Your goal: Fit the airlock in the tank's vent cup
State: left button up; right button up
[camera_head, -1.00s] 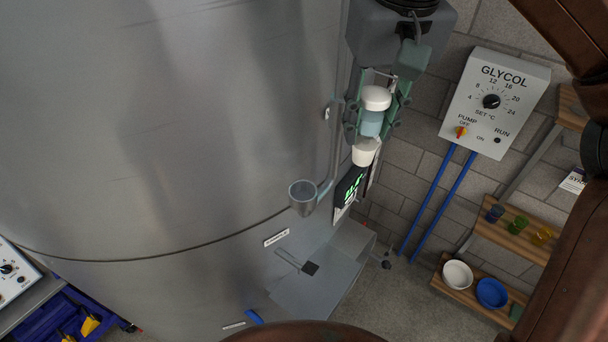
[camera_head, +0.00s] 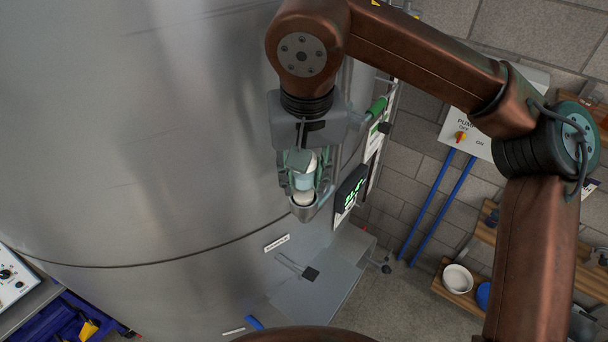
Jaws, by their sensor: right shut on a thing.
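The airlock (camera_head: 304,182) has a white cap, a pale blue body and a white lower end. My right gripper (camera_head: 306,177) is shut on it, with its green-grey fingers on both sides of the body. The airlock's white lower end shows within the rim of the grey vent cup (camera_head: 303,213) on the tank (camera_head: 150,130). Whether it is seated or just above the bottom I cannot tell. The gripper and airlock hide most of the cup's rim and its pipe. My left gripper is not in view.
A lit green display (camera_head: 350,188) sits close to the right of the cup. Shelves with a white bowl (camera_head: 457,279) stand at the lower right.

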jog(key=o, duration=1.2)
jog(key=shift+c, duration=0.2)
jog(key=r, duration=0.4)
jog(key=s+r, duration=0.1)
jog(key=r, duration=0.7)
jog(key=shift+s+d, duration=0.1)
jog(key=shift+s, duration=0.25)
jog(key=shift+f, duration=0.1)
